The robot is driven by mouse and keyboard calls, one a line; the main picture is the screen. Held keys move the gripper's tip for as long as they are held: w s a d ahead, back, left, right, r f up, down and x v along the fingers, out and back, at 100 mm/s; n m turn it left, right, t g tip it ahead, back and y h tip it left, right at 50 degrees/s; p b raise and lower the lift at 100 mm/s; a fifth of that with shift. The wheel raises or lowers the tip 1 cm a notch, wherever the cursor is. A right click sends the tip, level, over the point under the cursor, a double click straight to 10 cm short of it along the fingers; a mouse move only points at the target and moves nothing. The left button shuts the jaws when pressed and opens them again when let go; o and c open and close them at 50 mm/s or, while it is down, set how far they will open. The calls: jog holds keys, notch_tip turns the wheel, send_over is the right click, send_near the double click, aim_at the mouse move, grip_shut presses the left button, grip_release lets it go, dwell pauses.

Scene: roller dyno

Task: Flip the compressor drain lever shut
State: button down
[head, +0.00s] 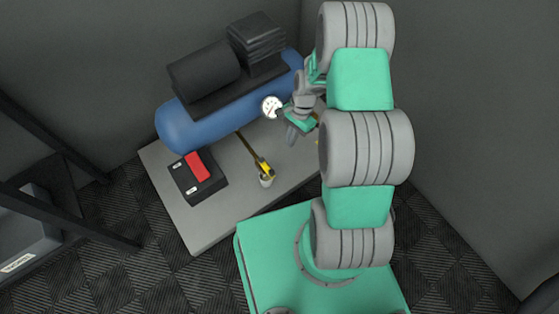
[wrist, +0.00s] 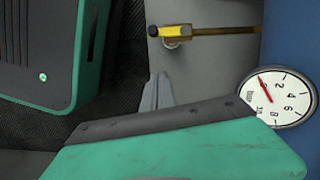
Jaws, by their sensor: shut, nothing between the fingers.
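The drain lever (head: 262,166) is yellow and sits at the outer end of a thin brass pipe (head: 245,144) from the compressor's blue tank (head: 185,122). The lever (wrist: 174,31) also shows in the wrist view at the top, roughly in line with the pipe (wrist: 225,31). My gripper (head: 291,137) is shut and empty, to the upper right of the lever and apart from it. In the wrist view my fingertips (wrist: 157,88) are together below the lever. My green gripper body hides the lower part of that view.
A white pressure gauge (head: 271,107) is close to my gripper; it also shows in the wrist view (wrist: 278,97). A black box with a red switch (head: 197,167) lies left of the lever on the grey plinth (head: 207,226). A small cup (head: 266,181) is below the lever.

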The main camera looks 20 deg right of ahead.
aim_at(266, 166)
jog(key=s+a+f+b, duration=0.3)
jog(key=a+f+b, duration=0.1)
jog(key=f, duration=0.5)
jog(key=shift+a+f+b, duration=0.3)
jog(key=shift+a+b, duration=0.1)
jog(key=shift+a, duration=0.5)
